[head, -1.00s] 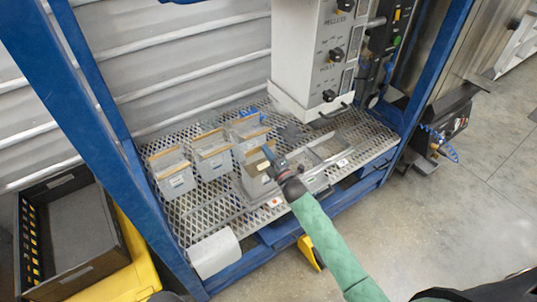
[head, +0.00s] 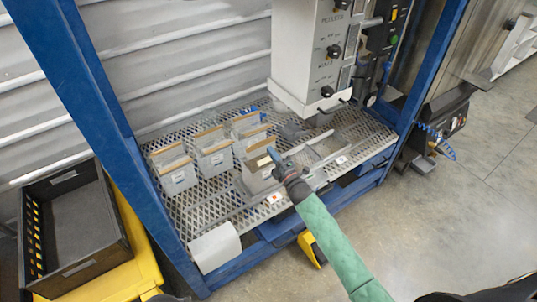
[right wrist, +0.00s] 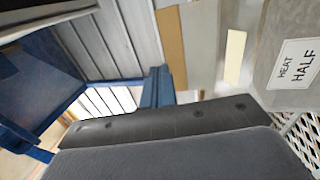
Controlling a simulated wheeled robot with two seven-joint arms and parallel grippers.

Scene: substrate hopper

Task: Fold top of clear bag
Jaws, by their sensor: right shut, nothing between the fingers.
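Several grey, clear-sided bags with brown top edges stand on a mesh shelf (head: 215,208). The front right bag (head: 258,180) is beside my right gripper (head: 273,155), which is shut at its top right edge with nothing held. Other bags stand to its left, one at the far left (head: 179,181) and one in the middle (head: 215,162), with more behind. In the right wrist view a grey bag (right wrist: 280,60) with a "HEAT HALF" label is close at the right. My left gripper is not in view.
A white hopper machine (head: 310,60) with knobs hangs above the shelf's back right. Blue frame posts (head: 110,120) bound the shelf. A metal chute or tray (head: 318,155) lies right of the gripper. A black crate (head: 75,225) on a yellow base stands at left.

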